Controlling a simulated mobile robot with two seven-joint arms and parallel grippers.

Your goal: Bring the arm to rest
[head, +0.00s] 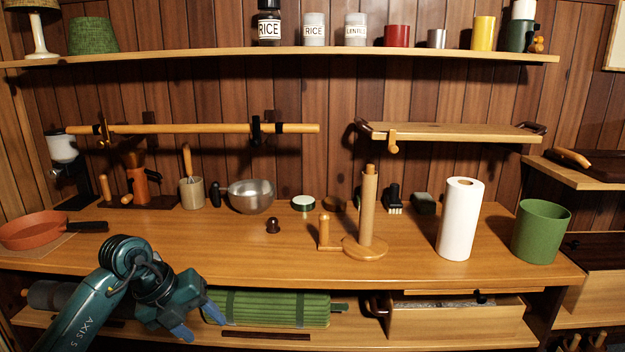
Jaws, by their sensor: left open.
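My left arm (100,290) comes in from the lower left, its teal links bent in front of the counter's front edge. My left gripper (192,330) points down and to the right, with its blue-tipped fingers apart and nothing seen between them. It is in front of the lower shelf, left of a rolled green mat. My right arm and gripper are not in view.
The wooden counter (290,258) holds a pan (35,232), a metal bowl (250,197), a wooden stand (367,215), a white paper roll (460,220) and a green pot (541,232). The green mat (275,308) and an open drawer (455,320) are below. The counter's front middle is clear.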

